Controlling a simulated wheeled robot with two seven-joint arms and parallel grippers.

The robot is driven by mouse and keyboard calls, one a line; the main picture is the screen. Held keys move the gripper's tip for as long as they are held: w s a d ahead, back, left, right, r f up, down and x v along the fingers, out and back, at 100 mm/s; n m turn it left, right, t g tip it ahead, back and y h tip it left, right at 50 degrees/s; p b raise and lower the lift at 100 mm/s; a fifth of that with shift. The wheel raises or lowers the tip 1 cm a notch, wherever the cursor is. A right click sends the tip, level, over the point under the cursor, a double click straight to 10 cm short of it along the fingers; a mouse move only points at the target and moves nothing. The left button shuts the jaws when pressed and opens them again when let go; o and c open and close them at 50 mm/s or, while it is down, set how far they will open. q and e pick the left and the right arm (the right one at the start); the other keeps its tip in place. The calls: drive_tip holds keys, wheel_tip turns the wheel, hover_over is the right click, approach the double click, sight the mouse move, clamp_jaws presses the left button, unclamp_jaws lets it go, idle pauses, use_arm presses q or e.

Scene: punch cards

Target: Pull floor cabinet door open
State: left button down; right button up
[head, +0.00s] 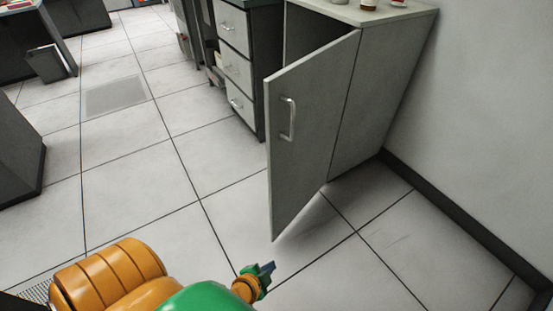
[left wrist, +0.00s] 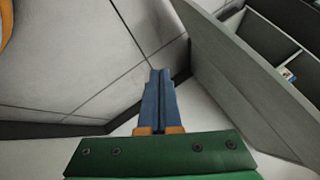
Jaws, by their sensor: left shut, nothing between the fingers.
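The grey floor cabinet (head: 375,90) stands against the wall at the right of the head view. Its door (head: 309,135) is swung partly open, with a dark gap at the top. A pale bar handle (head: 289,119) is on the door's outer face. My left gripper (head: 268,267) is low, below the door's bottom corner, apart from the door and handle. In the left wrist view its blue fingers (left wrist: 155,72) are together and empty. The door (left wrist: 235,65) also shows there, right of the fingers. My right gripper is in neither view.
A drawer unit (head: 237,65) stands just left of the cabinet. Small items (head: 368,4) sit on the cabinet top. Desks (head: 25,40) are at the far left. The tiled floor (head: 130,150) is clear left of the door. Shelves (left wrist: 285,40) show beyond the door in the left wrist view.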

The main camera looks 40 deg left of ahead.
use_arm(q)
drive_tip(key=w+a+r+m+t+y, duration=0.1)
drive_tip(key=w+r+m+t, duration=0.15)
drive_tip(key=r, duration=0.45)
drive_tip(key=w+a+r+m+t, duration=0.1)
drive_tip(key=w+a+r+t, duration=0.1)
drive_tip(key=w+r, duration=0.3)
drive_tip(key=m+t+y, duration=0.2)
drive_tip(key=m+t, duration=0.2)
approach(283, 139)
drive_tip(key=s+d, duration=0.4)
drive_tip(key=shift+m, duration=0.25)
drive_tip(key=w+a, duration=0.1)
drive_tip(key=w, duration=0.2)
drive_tip(key=w+a, duration=0.2)
drive_tip(key=w, duration=0.1)
drive_tip(key=w+a, duration=0.1)
drive_tip(key=w, duration=0.2)
drive_tip(key=shift+w+a+f+p, duration=0.2)
drive_tip(key=shift+w+a+p, duration=0.1)
drive_tip(key=shift+w+a, duration=0.1)
drive_tip(key=shift+a, duration=0.3)
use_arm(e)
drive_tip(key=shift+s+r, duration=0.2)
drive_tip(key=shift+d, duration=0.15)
